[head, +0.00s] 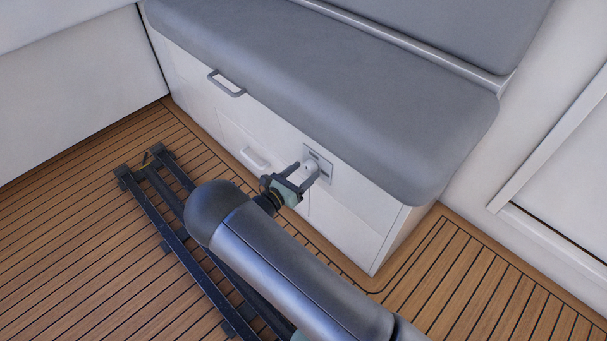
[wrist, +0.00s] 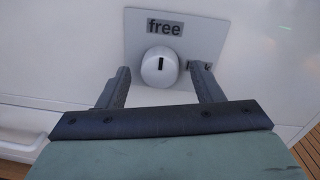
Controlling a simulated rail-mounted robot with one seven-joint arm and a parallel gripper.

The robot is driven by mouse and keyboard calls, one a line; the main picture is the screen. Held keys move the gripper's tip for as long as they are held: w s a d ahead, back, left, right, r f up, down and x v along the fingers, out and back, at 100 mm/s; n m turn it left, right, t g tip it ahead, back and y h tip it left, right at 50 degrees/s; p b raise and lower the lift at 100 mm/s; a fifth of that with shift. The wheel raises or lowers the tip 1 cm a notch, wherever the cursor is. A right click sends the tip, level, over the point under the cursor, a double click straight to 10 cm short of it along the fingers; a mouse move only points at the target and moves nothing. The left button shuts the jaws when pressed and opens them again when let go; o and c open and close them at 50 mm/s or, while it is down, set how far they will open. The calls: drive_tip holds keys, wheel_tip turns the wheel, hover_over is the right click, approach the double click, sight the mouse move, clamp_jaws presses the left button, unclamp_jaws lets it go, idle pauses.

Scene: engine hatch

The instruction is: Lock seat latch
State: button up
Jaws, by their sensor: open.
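The seat latch shows in the wrist view as a round white knob (wrist: 159,68) with a dark slot, on a grey plate (wrist: 199,30). The label "free" (wrist: 164,28) is above the knob; a second label at the right is mostly hidden by a finger. The slot looks close to upright. My gripper (wrist: 158,80) is open, with one finger on each side of the knob and gaps visible between. In the head view my gripper (head: 304,171) is at the latch plate (head: 319,157) on the white seat front, and the knob (head: 309,167) is partly hidden between the fingers.
The grey seat cushion (head: 330,85) overhangs the white seat front. A grey handle (head: 226,84) is on its upper left, and a white handle (head: 254,158) is left of my gripper. The wooden floor (head: 70,235) is clear at the left.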

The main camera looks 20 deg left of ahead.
drive_tip(key=shift+w+d, duration=0.2)
drive_tip(key=shift+w, duration=0.2)
drive_tip(key=c, duration=1)
